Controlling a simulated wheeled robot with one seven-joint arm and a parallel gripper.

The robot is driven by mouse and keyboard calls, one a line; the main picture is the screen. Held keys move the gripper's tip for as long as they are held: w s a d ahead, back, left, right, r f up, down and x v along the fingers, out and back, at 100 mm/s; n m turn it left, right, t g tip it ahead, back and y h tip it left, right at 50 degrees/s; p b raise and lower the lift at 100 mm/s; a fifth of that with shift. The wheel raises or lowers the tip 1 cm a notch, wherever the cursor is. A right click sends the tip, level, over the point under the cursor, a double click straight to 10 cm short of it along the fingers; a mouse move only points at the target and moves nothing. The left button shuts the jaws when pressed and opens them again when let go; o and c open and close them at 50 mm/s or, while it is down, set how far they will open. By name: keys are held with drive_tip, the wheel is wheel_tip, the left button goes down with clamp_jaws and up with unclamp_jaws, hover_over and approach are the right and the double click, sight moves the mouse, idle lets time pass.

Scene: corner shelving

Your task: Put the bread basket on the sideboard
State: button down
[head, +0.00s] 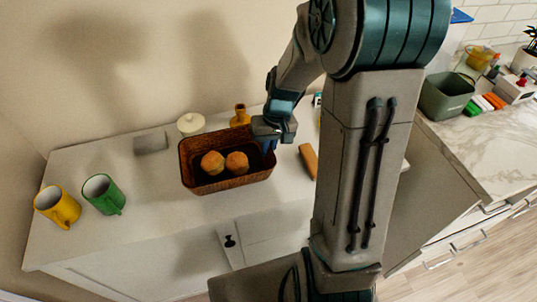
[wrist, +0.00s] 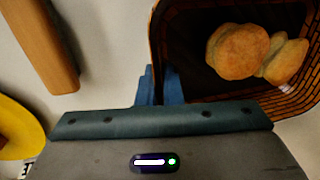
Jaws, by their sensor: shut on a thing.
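The brown woven bread basket (head: 228,184) holds two bread rolls (head: 237,162) and is over the white top of the sideboard (head: 150,215). I cannot tell for sure whether its base touches the surface. My gripper (head: 270,143) is shut on the basket's rim at its right end. In the wrist view the blue fingers of my gripper (wrist: 161,88) pinch the near wall of the basket (wrist: 290,103), with the rolls (wrist: 243,52) inside. The basket looks close to level. Its base is hidden.
A green mug (head: 104,195) and a yellow mug (head: 58,207) stand at the left. A grey block (head: 151,142), a white lidded pot (head: 190,124) and an amber bottle (head: 241,116) are behind. A wooden piece (head: 308,160) lies right of the basket. A marble counter (head: 475,150) is farther right.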

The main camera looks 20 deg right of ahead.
drive_tip(key=shift+f, duration=1.9)
drive_tip(key=shift+f, duration=0.15)
drive_tip(key=c, duration=1.6)
unclamp_jaws()
drive_tip(key=shift+r, duration=0.2)
